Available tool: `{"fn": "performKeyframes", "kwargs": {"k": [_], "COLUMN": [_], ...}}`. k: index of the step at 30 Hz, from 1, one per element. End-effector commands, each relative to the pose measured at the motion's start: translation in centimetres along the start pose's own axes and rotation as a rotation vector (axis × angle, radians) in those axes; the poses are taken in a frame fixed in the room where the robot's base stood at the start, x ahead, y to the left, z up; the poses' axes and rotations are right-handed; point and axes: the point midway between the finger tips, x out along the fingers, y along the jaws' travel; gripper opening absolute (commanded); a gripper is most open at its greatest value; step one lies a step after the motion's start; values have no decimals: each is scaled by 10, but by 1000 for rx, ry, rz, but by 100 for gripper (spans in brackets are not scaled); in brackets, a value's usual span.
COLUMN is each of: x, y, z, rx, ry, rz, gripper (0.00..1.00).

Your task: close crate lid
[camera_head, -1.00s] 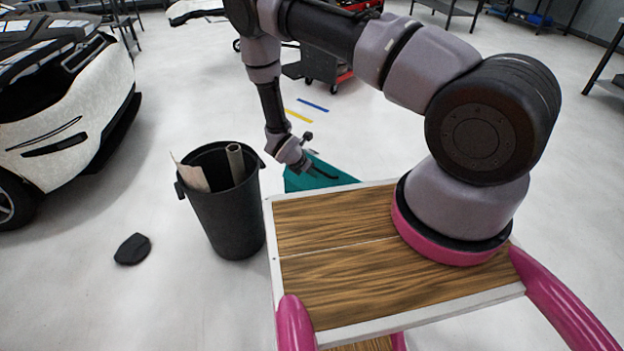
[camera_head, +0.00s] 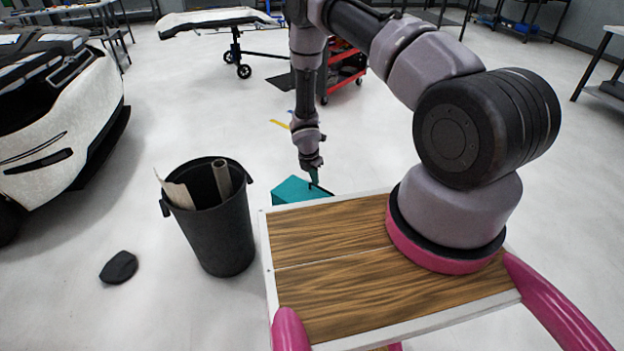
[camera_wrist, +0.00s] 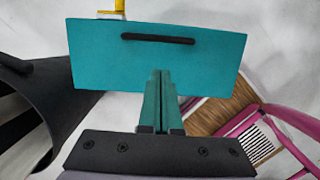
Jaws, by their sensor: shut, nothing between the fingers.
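The teal crate (camera_head: 296,189) stands on the floor just behind the wooden top, which hides its lower part. In the wrist view a flat teal panel (camera_wrist: 105,60) with a dark handle or slot (camera_wrist: 158,39) fills the upper middle; it looks like the lid. I cannot tell whether it sits flush on the crate. My gripper (camera_head: 314,178) points down over the crate in the head view. In the wrist view its teal fingers (camera_wrist: 161,75) are shut and empty, their tips overlapping the panel's near edge. I cannot tell whether they touch it.
A black bin (camera_head: 222,232) with rolled material stands left of the wooden top (camera_head: 340,295). A dark object (camera_head: 119,267) lies on the floor further left, near a white car (camera_head: 60,140). A red tool cart (camera_head: 345,70) stands behind.

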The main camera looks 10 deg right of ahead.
Motion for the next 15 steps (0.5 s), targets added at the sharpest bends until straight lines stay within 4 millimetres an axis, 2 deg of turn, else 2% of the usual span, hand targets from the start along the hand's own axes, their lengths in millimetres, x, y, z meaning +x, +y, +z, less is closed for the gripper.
{"fn": "performKeyframes", "kwargs": {"k": [7,15], "x": [24,48], "y": [0,0], "z": [20,33], "rx": [3,2], "ry": [0,0], "rz": [0,-1], "gripper": [0,0]}}
